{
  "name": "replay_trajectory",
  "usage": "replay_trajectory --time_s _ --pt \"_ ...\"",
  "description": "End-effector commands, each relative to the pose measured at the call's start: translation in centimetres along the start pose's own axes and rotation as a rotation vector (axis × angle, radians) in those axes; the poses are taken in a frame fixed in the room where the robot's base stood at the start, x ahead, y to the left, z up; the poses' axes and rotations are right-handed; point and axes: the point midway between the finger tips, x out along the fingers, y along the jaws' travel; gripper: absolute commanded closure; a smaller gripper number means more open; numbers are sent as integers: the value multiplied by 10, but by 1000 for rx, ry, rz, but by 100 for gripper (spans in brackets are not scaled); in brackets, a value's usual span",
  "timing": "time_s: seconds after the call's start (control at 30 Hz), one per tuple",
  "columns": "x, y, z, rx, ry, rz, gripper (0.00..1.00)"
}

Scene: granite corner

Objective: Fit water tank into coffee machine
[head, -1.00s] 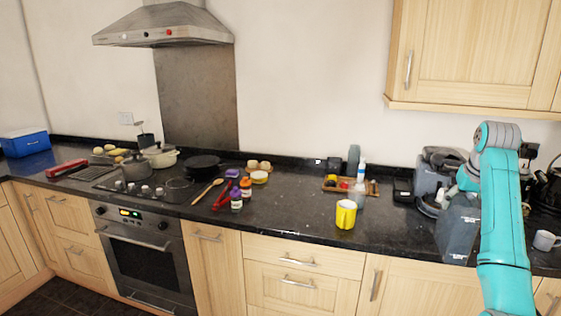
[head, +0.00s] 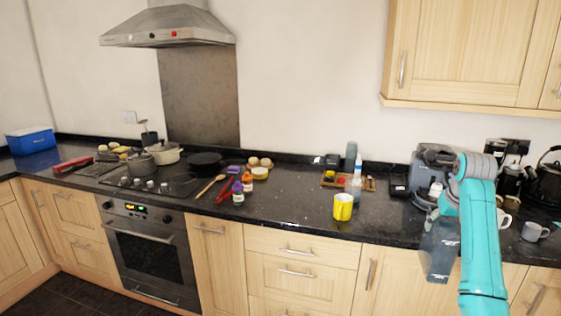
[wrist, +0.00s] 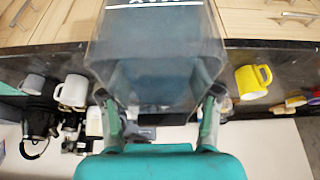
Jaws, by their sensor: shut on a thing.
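The water tank (head: 439,252) is a dark, see-through grey box with pale lettering. My gripper (wrist: 160,108) is shut on it, with one finger on each side in the wrist view, where the tank (wrist: 155,50) fills the upper middle. In the head view the tank hangs upright at the counter's front edge, apart from the machine as far as I can tell. The grey coffee machine (head: 428,160) stands on the counter behind the tank. In the wrist view the machine is mostly hidden.
A yellow mug (head: 343,207) stands on the dark counter (head: 290,215) left of the tank. A tray (head: 328,183) with bottles is behind it. A grey mug (head: 531,232) and black kettle (head: 547,180) are at the right. Counter around the yellow mug is clear.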

Motion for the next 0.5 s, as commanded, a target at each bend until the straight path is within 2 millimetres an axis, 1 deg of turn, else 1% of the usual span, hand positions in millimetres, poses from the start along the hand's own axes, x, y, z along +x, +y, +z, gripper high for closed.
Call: replay_trajectory --time_s 0.17,0.3,0.5 --pt "42 -24 26 -19 -2 -9 100" --pt "80 -46 54 -36 -1 -17 100" --pt "129 -76 99 -60 -1 -28 100"
